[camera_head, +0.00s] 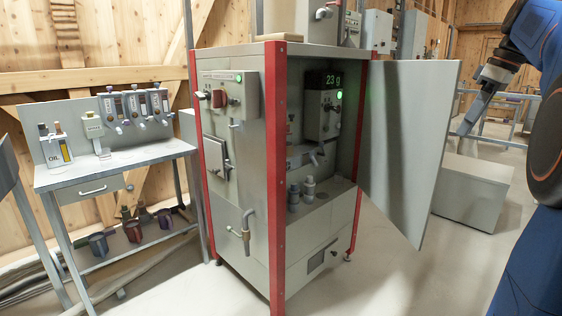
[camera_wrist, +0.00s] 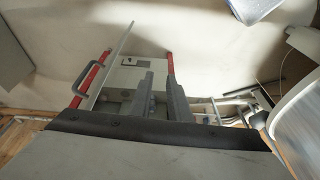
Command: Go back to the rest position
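My gripper (camera_head: 463,130) is at the upper right in the head view, in front of the open door's right side, pointing down and left. In the wrist view my gripper (camera_wrist: 160,78) shows two grey fingers with a gap between them and nothing held. The feed mixer (camera_head: 240,200) is a grey cabinet with red corner posts. Its door (camera_head: 408,145) stands wide open to the right. A display inside reads 23 g. The mixer also shows below the fingers in the wrist view (camera_wrist: 130,76).
A grey workbench (camera_head: 110,165) with an oil can (camera_head: 57,148) and several dispensers stands at the left. Several cups (camera_head: 132,230) are on its lower shelf. A low grey box (camera_head: 475,190) lies behind the door. The floor in front of the mixer is clear.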

